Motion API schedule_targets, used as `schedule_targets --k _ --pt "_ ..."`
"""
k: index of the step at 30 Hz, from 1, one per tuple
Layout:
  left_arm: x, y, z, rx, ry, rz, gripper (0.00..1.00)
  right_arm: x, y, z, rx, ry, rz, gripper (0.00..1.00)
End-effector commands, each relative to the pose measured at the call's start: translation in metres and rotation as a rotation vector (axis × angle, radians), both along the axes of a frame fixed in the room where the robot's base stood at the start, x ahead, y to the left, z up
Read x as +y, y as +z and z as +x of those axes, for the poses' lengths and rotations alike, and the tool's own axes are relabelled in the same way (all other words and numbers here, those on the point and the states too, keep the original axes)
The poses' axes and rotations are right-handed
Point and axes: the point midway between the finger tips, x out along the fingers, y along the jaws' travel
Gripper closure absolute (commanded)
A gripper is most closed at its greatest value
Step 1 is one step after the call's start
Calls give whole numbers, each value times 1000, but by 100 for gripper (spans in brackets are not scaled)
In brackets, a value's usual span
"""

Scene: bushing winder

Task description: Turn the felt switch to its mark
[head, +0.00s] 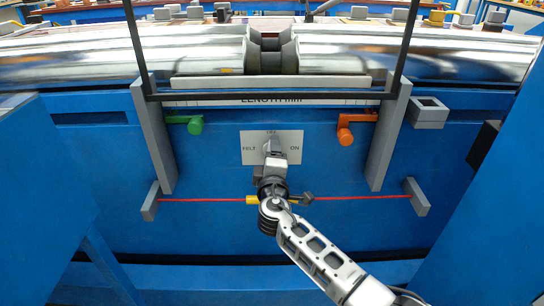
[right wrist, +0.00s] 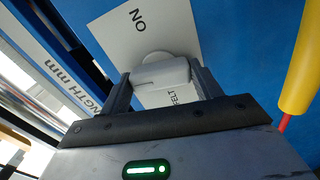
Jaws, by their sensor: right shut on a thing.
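The felt switch is a pale grey knob on a white plate (head: 290,138) on the blue machine front. The plate reads FELT at left and ON at right, with a small blurred word at the top. In the right wrist view the knob (right wrist: 162,73) sits between the two fingers, with ON and FELT readable on the plate (right wrist: 135,25). My right gripper (head: 273,152) comes from below and is shut on the knob; it also shows in the right wrist view (right wrist: 160,85). The gripper partly covers the knob, so its exact pointing is hard to tell. My left gripper is out of view.
A green lever (head: 195,127) and an orange lever (head: 345,136) flank the plate. A red cord (head: 200,200) with a yellow piece (head: 253,199) runs below, behind my right arm. A black frame (head: 270,97) and grey uprights (head: 388,135) stand around the panel.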

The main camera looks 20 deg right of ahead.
Motion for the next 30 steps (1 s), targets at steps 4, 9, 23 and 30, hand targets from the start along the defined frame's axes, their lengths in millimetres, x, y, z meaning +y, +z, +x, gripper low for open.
schedule_targets --k 4,9,23,30 --pt "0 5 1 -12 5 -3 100 0 0 0 24 -3 -79 59" --pt "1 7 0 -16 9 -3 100 -1 -1 0 41 -3 -138 59" --pt "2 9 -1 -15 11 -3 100 -1 -1 0 52 -3 -175 59" --pt "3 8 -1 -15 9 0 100 -1 -1 0 52 -2 -176 15"
